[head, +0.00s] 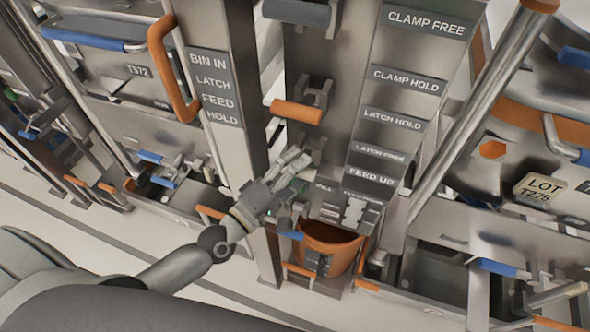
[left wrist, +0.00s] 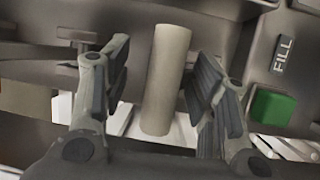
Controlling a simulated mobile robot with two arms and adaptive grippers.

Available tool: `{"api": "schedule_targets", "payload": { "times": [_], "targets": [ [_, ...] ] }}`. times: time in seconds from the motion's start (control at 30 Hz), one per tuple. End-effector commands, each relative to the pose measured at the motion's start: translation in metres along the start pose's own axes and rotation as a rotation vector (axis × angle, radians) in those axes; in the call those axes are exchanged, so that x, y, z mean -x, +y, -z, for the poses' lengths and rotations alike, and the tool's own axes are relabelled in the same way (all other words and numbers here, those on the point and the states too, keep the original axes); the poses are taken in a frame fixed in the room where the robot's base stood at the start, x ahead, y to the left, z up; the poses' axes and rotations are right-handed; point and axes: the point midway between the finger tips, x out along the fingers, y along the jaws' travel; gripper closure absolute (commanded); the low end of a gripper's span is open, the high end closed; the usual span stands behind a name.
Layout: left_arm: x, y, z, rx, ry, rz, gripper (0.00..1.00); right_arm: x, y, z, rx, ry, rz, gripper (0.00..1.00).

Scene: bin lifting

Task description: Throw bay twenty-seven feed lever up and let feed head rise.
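A pale cylindrical lever grip (left wrist: 163,105) stands between the two dark-padded fingers of my left gripper (left wrist: 163,70) in the left wrist view, with gaps on both sides. The gripper is open around it. In the head view my left gripper (head: 289,174) is at the middle post, and the pale grip end (head: 306,173) shows just right of its fingers. The FEED UP plate (head: 372,176) is right of and level with the gripper. The bay number is not readable. My right gripper is not in view.
An orange-gripped lever (head: 297,111) sticks out just above my left gripper. An orange bin (head: 328,250) stands below. A green button (left wrist: 272,107) and FILL plate (left wrist: 284,54) are right of the fingers. A slanted metal pole (head: 470,120) stands to the right.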

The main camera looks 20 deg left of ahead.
Motion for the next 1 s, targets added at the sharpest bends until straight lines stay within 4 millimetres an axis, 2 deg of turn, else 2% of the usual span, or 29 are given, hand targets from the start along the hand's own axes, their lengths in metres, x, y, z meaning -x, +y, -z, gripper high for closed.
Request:
{"api": "schedule_targets", "payload": {
  "times": [0.03,0.27,0.7,0.83,1.0],
  "targets": [
    [-0.002,0.006,0.002,-0.003,0.004,-0.015,0.54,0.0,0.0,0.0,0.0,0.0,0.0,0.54],
    [0.008,0.004,0.001,-0.003,0.001,-0.009,0.54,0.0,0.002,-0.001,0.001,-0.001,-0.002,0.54],
    [0.091,-0.001,0.0,0.0,-0.003,0.002,0.54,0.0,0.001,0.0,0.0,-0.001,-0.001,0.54],
    [0.107,0.0,0.0,0.001,-0.002,0.001,0.54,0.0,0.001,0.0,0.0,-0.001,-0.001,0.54],
    [0.119,0.0,0.0,0.0,-0.001,-0.001,0.54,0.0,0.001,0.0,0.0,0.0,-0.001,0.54]
  ]
}}
